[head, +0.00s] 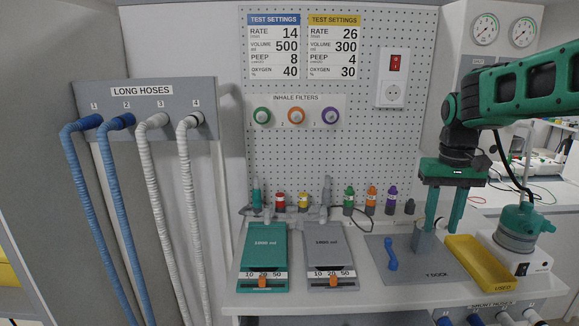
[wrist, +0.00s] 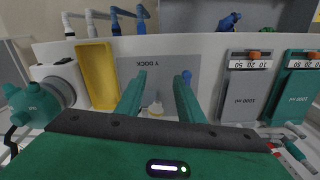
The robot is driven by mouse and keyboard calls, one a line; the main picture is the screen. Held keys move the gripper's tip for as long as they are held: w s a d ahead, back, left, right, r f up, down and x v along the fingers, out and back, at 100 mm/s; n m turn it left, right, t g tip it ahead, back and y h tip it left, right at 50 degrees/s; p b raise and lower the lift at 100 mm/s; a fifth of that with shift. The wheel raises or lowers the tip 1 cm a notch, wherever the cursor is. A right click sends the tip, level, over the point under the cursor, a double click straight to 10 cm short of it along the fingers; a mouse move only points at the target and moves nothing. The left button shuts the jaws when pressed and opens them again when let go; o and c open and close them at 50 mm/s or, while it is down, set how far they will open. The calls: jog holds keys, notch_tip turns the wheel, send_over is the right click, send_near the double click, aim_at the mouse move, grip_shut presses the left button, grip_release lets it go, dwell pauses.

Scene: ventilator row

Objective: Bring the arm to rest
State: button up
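My green arm (head: 520,92) reaches in from the right in the head view. My gripper (head: 443,212) points down above the grey Y DOCK plate (head: 408,270). In the wrist view the fingers of my gripper (wrist: 158,95) are also spread, over the dock plate (wrist: 130,68). A grey upright post (head: 418,238) on the plate is beside the left finger in the head view; whether they touch I cannot tell. A blue handle-shaped piece (head: 391,254) stands on the plate's left part.
A yellow USED tray (head: 480,262) lies right of the dock, and a green-topped device (head: 520,225) stands beyond it. Teal (head: 263,250) and grey (head: 328,250) 1000 ml units lie to the left. Hoses (head: 112,175) hang at far left.

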jog(key=s+d+f+m, duration=0.1)
jog(key=s+f, duration=0.1)
jog(key=s, duration=0.7)
jog(key=s+d+f+m, duration=0.1)
jog(key=s+d+f, duration=0.1)
jog(key=s, duration=0.7)
jog(key=s+d+f+m, duration=0.1)
jog(key=s+f, duration=0.3)
jog(key=s, duration=0.6)
jog(key=shift+d+m+y, duration=0.3)
jog(key=shift+m, duration=0.3)
jog(key=shift+f, duration=0.1)
jog(key=shift+w+f, duration=0.25)
jog(key=shift+w, duration=0.35)
